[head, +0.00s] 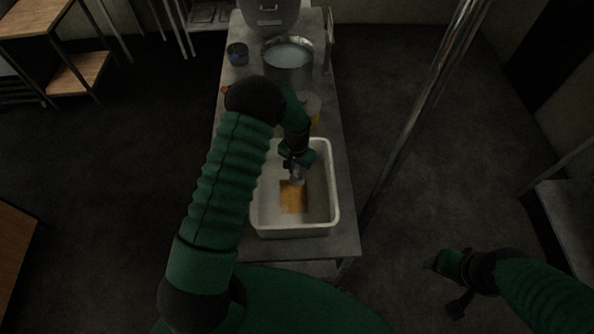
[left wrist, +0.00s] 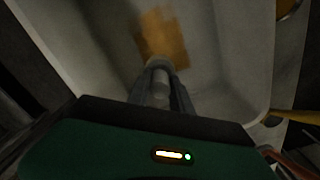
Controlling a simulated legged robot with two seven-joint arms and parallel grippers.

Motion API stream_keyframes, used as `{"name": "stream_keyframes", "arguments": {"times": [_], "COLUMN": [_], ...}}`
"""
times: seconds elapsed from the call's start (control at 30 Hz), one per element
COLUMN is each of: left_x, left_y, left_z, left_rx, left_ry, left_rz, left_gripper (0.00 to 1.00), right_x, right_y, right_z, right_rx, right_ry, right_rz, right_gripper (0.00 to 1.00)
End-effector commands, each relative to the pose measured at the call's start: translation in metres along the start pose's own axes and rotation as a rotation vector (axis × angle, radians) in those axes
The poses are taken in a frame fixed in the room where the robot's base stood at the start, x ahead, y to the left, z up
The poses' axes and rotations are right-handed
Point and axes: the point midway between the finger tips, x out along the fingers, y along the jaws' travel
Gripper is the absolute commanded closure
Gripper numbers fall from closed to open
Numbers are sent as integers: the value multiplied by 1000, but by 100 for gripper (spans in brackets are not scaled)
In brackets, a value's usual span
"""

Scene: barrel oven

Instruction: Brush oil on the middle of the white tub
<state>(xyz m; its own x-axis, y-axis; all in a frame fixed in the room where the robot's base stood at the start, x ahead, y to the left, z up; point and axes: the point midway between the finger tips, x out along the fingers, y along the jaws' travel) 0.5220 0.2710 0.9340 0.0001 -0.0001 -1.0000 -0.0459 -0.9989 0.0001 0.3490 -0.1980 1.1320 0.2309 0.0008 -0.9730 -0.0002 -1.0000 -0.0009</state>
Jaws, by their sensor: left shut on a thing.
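The white tub (head: 328,210) stands on the near end of the grey table. A patch of amber oil (head: 293,198) lies on the tub's floor near its middle. My left gripper (head: 295,172) reaches down into the tub and is shut on a brush, whose pale end is at the edge of the oil patch. In the left wrist view the brush (left wrist: 160,68) points at the oil (left wrist: 163,38); I cannot tell whether it touches the floor. The tub (left wrist: 225,75) fills much of that view. My right gripper (head: 453,290) hangs at the lower right, away from the table; its fingers are unclear.
On the table (head: 345,235) behind the tub stand a metal pot (head: 288,60) with pale contents and a small dark container (head: 237,54). A yellowish container (head: 313,108) is partly hidden by my left arm. A metal post (head: 425,95) rises right of the table.

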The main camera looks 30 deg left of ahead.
Motion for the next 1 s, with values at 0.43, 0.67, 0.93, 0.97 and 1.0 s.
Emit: {"name": "stream_keyframes", "arguments": {"times": [0.43, 0.67, 0.93, 0.97, 1.0], "left_x": [-29, -28, -28, -29, -30], "left_y": [4, 3, 4, 6, 10], "left_z": [-2, -2, -2, -2, 0], "left_rx": [1, 1, 1, 0, 0], "left_ry": [1, 0, 1, 3, 3], "left_rz": [-1, 0, 0, 0, 0], "left_gripper": [100, 100, 100, 100, 100], "right_x": [-18, -18, -15, -11, -5], "right_y": [0, 0, 0, 0, 0], "right_z": [-4, -4, -4, -3, -1], "right_rx": [0, 0, 0, 0, 0], "right_ry": [0, 0, 0, 0, 0], "right_rz": [0, 0, 0, 0, 0], "right_gripper": [31, 31, 31, 31, 31]}}
